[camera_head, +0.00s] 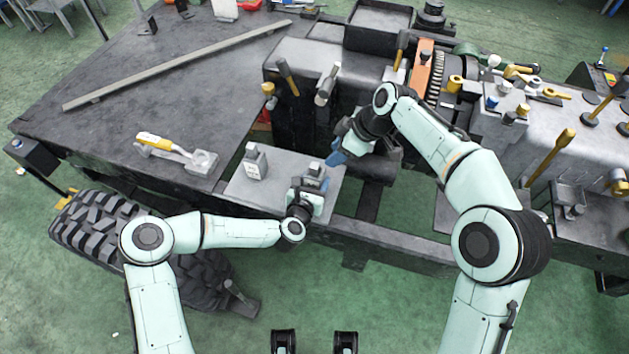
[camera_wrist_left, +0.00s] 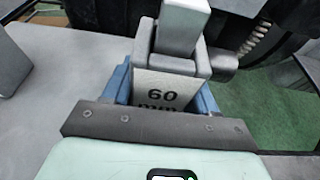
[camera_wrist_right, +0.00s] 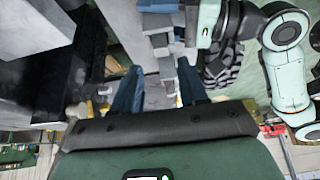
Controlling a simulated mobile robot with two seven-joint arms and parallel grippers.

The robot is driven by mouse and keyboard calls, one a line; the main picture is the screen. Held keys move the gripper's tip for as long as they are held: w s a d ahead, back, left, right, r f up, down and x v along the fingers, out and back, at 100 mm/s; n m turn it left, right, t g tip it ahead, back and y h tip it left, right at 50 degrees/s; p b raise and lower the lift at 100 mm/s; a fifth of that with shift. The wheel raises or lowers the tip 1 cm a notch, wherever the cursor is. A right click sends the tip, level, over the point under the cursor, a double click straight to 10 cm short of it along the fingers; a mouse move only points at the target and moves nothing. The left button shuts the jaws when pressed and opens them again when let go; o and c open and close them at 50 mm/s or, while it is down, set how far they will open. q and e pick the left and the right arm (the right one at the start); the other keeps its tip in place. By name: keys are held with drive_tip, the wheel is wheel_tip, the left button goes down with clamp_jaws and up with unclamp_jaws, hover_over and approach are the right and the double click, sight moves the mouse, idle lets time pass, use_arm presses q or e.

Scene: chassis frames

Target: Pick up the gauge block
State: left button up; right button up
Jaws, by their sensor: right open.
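A grey gauge block (camera_wrist_left: 165,92) marked "60 mm" stands between the blue fingers of my left gripper (camera_wrist_left: 168,95) in the left wrist view. A finger lies close along each side; I cannot tell whether they press on it. In the head view this block (camera_head: 315,169) is partly hidden by my left gripper (camera_head: 311,186), at the right part of a grey plate. A second similar grey block (camera_head: 255,163) stands upright to its left on the plate. My right gripper (camera_head: 337,157) is open and empty, just up and right of the first block.
The grey plate (camera_head: 240,189) adjoins a dark table (camera_head: 110,120) with a yellow-handled tool (camera_head: 163,144) and a long bar (camera_head: 180,65). Machinery with levers (camera_head: 285,75) stands behind. A large tyre (camera_head: 85,225) lies below left.

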drive_tip(key=shift+o, duration=1.2)
drive_tip(key=m+t+h, duration=0.2)
drive_tip(key=m+h, duration=0.5)
drive_tip(key=m, duration=1.1)
approach(314, 166)
drive_tip(key=shift+x, duration=4.25)
drive_tip(key=shift+t, duration=0.3)
clamp_jaws()
